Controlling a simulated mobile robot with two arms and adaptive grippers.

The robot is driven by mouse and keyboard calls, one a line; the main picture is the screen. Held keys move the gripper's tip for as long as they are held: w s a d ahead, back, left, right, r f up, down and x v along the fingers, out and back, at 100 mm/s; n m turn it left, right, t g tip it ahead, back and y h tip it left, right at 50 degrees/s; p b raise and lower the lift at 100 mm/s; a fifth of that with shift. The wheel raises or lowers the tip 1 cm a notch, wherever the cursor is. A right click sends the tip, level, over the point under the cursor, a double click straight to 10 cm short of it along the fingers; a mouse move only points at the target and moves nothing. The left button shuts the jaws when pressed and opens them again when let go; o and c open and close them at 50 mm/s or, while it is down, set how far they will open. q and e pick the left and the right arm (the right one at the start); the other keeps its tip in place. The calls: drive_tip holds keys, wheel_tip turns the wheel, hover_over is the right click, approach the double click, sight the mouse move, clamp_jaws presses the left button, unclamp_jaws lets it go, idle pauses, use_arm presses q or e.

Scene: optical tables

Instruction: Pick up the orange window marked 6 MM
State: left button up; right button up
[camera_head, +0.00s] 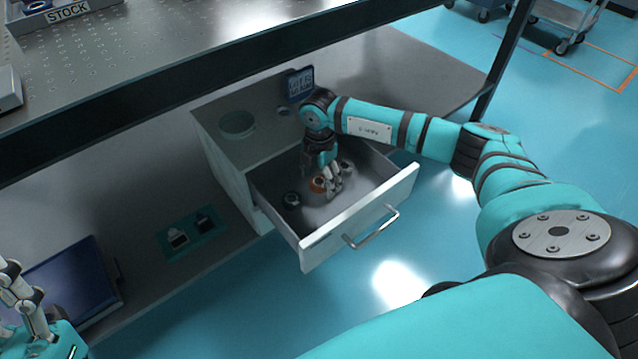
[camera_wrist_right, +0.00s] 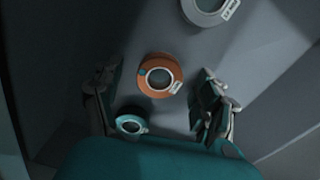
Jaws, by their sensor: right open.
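The orange window (camera_head: 318,184) lies on the floor of the open drawer (camera_head: 344,228). In the right wrist view the orange window (camera_wrist_right: 160,76) is a ring with a dark centre and a small pale label, too small to read. My right gripper (camera_head: 332,188) reaches down into the drawer, right beside the orange window. In the right wrist view its open, empty fingers (camera_wrist_right: 158,100) stand on either side, with the ring between and slightly beyond them. My left gripper (camera_head: 22,290) shows at the lower left edge; its fingertips are partly cut off.
A teal-rimmed ring (camera_wrist_right: 131,125) lies close to the left finger, and a grey ring (camera_wrist_right: 208,8) lies farther off. The drawer walls enclose the space. The cabinet top (camera_head: 205,120) and the table edge (camera_head: 230,75) stand above and behind.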

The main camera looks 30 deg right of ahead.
drive_tip(key=c, duration=1.2)
drive_tip(key=shift+r, duration=0.1)
drive_tip(key=shift+c, duration=0.2)
